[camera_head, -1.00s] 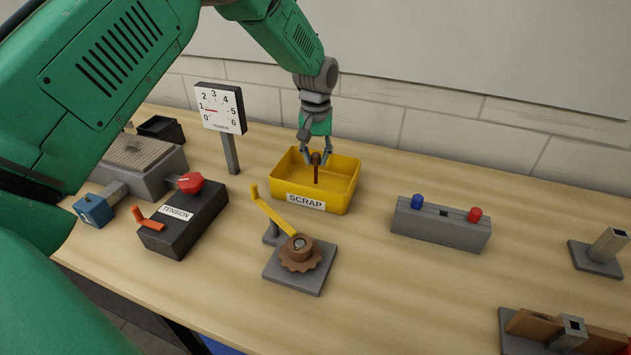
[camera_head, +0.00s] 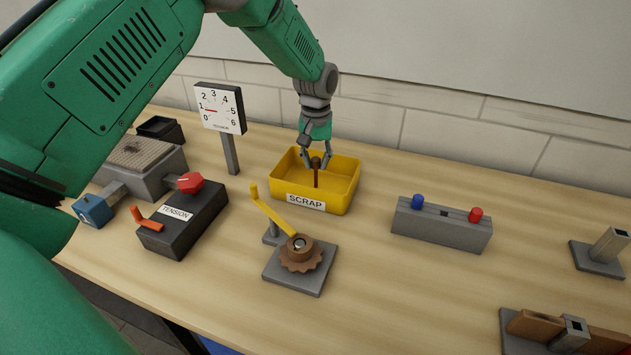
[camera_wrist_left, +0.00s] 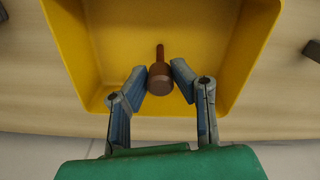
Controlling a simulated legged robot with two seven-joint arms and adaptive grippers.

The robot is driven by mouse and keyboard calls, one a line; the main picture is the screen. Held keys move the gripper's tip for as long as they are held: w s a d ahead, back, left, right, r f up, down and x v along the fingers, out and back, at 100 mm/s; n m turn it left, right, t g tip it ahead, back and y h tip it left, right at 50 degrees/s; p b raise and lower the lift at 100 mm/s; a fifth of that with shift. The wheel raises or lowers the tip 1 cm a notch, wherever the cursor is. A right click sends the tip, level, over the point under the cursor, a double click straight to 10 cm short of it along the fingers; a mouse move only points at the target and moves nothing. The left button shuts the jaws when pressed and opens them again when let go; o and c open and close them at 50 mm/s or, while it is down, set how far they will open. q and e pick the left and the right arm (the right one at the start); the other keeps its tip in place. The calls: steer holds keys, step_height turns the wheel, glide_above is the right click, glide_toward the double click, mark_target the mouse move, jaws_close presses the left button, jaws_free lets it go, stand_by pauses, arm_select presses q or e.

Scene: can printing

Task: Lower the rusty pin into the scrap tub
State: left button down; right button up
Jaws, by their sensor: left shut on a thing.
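The rusty pin (camera_head: 316,173) is brown with a round head and hangs upright, its shaft in front of the scrap tub's inside. My left gripper (camera_head: 316,164) is shut on the pin's head, over the yellow scrap tub (camera_head: 325,203) labelled SCRAP. In the left wrist view the pin (camera_wrist_left: 160,78) sits between the fingertips of my gripper (camera_wrist_left: 160,82), with the tub's yellow wall (camera_wrist_left: 70,45) around it. Whether the pin's lower end touches the tub floor is not clear. My right gripper is not in view.
In front of the tub stands a toothed brown wheel on a grey plate (camera_head: 300,270) with a yellow lever (camera_head: 270,208). A dial gauge (camera_head: 220,107) and black TENSION box (camera_head: 183,220) stand left. A grey block with blue and red knobs (camera_head: 440,228) stands right.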

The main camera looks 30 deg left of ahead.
arm_select(q)
steer(key=c, duration=1.3)
jaws_free()
step_height(320, 180, up, 12)
steer(key=shift+f, duration=0.1)
